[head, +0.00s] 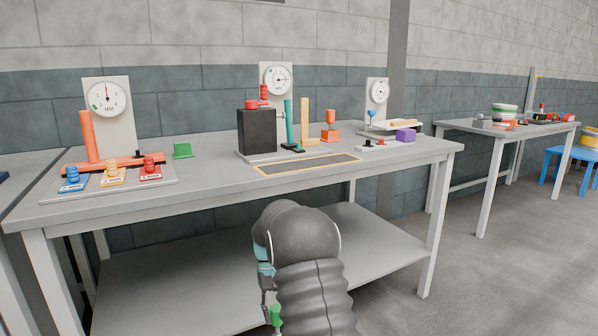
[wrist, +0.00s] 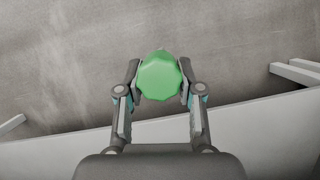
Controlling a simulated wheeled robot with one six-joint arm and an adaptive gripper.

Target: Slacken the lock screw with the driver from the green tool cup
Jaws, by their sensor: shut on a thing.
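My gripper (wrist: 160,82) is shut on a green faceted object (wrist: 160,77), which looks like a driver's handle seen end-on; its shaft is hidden. In the head view the green object (head: 275,316) shows low beside my arm, below the level of the tabletop and in front of the bench. I cannot make out the lock screw for certain among the fixtures.
The grey bench (head: 215,198) carries a left dial gauge (head: 107,99), a middle one (head: 278,78) behind a black block (head: 257,131), and a right one (head: 378,91). Blue, yellow and red knobbed pieces sit front left. A lower shelf (head: 385,240) spans beneath. Floor is clear at right.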

